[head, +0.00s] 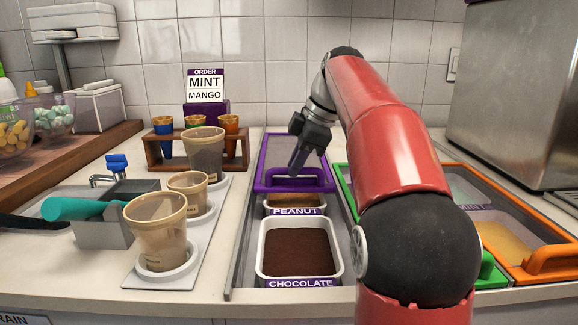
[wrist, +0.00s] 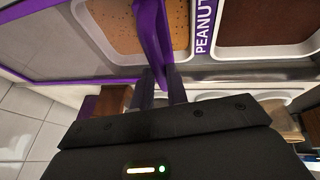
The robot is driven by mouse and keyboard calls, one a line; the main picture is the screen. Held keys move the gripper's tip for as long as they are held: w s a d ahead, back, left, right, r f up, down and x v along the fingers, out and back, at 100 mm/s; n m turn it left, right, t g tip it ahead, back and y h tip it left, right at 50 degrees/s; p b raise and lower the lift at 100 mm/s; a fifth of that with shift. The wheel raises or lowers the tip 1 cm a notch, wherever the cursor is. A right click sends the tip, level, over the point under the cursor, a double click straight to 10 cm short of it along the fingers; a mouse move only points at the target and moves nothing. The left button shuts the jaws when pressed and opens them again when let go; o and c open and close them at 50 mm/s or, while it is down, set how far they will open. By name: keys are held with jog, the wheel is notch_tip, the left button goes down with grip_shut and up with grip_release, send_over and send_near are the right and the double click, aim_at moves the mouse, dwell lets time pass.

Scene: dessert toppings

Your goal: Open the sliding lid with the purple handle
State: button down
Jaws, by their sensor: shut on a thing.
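The sliding lid with the purple handle is a clear panel in a purple frame (head: 262,160) over the back of the left topping well in the head view. Its purple handle (head: 300,183) runs along the lid's front edge. My gripper (head: 293,172) reaches down to this handle from behind. In the wrist view my gripper (wrist: 163,88) has its two dark fingers closed on the purple handle (wrist: 150,35). In front of the lid, the peanut tub (head: 295,201) shows in part and the chocolate tub (head: 297,250) is fully uncovered.
Green-handled (head: 490,272) and orange-handled (head: 550,255) lids lie to the right, partly behind my arm. Cups in a white holder (head: 190,270) and a grey bin with a teal scoop (head: 80,209) stand left. An order sign (head: 206,85) stands behind.

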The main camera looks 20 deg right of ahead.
jog(key=shift+w+d, duration=0.25)
jog(key=shift+w, duration=0.45)
jog(key=shift+w+d, duration=0.2)
jog(key=shift+w, duration=0.45)
jog(key=c, duration=1.4)
grip_release()
jog(key=shift+v, duration=3.95)
